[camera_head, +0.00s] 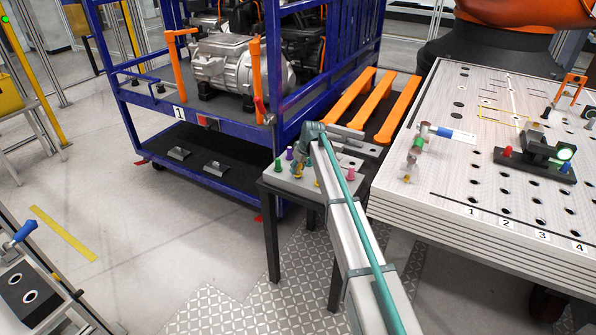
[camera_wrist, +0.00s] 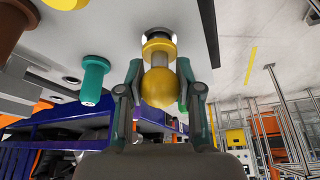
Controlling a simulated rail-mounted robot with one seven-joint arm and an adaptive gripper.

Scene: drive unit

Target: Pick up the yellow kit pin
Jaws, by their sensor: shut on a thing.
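The yellow kit pin (camera_wrist: 158,88) is in the middle of the wrist view, with a round yellow knob, a grey neck and a yellow collar. My gripper (camera_wrist: 160,75) is shut on it, one finger on each side of the knob and neck. The collar end is at a light-ringed dark hole in the grey plate (camera_wrist: 125,18); I cannot tell whether the pin is still seated. In the head view, my arm reaches over the small pin stand (camera_head: 272,181) and partly hides the pins and fingertips.
A teal pin (camera_wrist: 95,80) and a brown pin (camera_wrist: 12,30) stand close by in the wrist view. In the head view, a purple pin (camera_head: 289,153) and a red pin (camera_head: 350,174) are on the stand. A blue cart (camera_head: 225,125) stands behind, a perforated table (camera_head: 450,150) to the right.

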